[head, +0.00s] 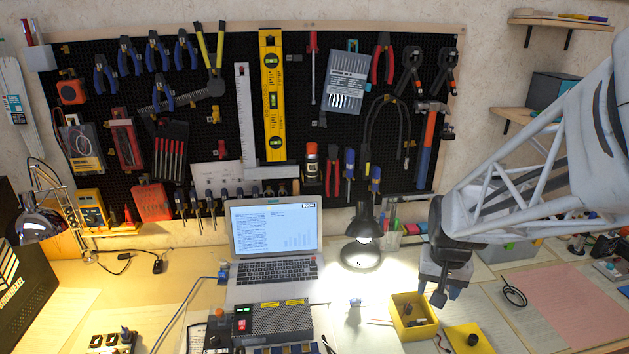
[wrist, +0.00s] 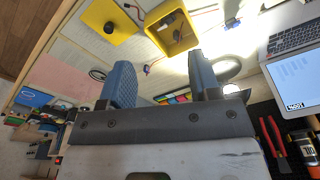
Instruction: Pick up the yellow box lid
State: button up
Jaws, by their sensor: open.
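The yellow box lid (head: 468,340) lies flat on the desk at the bottom right of the head view, with a dark knob on top. It also shows at the top left of the wrist view (wrist: 97,18). The open yellow box (head: 401,329) stands just left of and behind the lid, with dark items inside; it shows in the wrist view too (wrist: 183,44). My gripper (head: 444,292) is above the desk, behind the lid and to the right of the box, touching neither. Its two blue fingers (wrist: 160,80) are apart with nothing between them.
A lit black lamp (head: 361,250) and an open laptop (head: 274,240) stand left of my gripper. A power supply (head: 272,320) is at the front. A pink sheet (head: 565,305) and a black cable loop (head: 513,293) lie to the right. A tool pegboard (head: 215,130) covers the wall.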

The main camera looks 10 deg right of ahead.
jog(key=w+d+f+m, duration=0.2)
jog(key=d+f, duration=0.6)
jog(key=d, duration=0.1)
jog(key=m+g, duration=0.1)
jog(key=m, duration=0.1)
send_over(474, 337)
jog(key=f, duration=0.8)
jog(key=shift+d+f, duration=0.1)
jog(key=shift+d, duration=0.1)
jog(key=shift+f, duration=0.1)
jog(key=shift+f, duration=1.2)
jog(key=shift+f, duration=0.1)
jog(key=shift+a+f, duration=0.15)
jog(key=shift+f, duration=2.35)
